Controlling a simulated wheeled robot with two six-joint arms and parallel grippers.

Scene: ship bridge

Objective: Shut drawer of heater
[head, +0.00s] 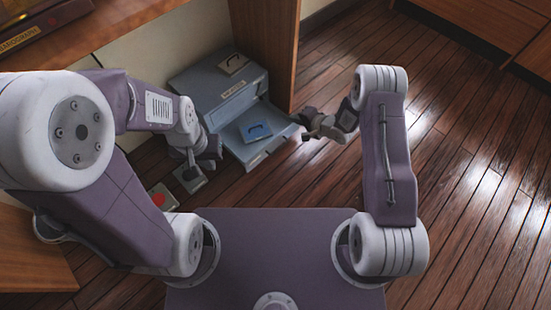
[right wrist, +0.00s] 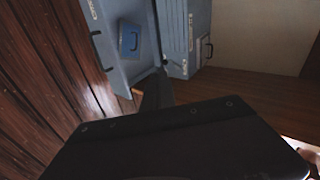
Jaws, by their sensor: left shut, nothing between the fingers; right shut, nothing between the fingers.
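The heater (head: 195,82) is a grey-blue box on the floor against the wall. Its drawer (head: 281,131) stands pulled out toward me, with a blue item (head: 255,131) with a dark handle lying in it. My right gripper (head: 308,127) is shut and empty near the drawer's front right corner; I cannot tell whether it touches. My left gripper (head: 208,160) is shut and empty, left of the drawer. The right wrist view shows the drawer (right wrist: 108,48), the blue item (right wrist: 130,39) and the heater body (right wrist: 174,50), with a dark gripper part (right wrist: 155,92) close by.
A wooden panel (head: 267,45) rises directly beside the heater on the right. A small floor box with a red button (head: 160,198) lies left of the drawer. The wooden floor (head: 460,160) to the right is clear.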

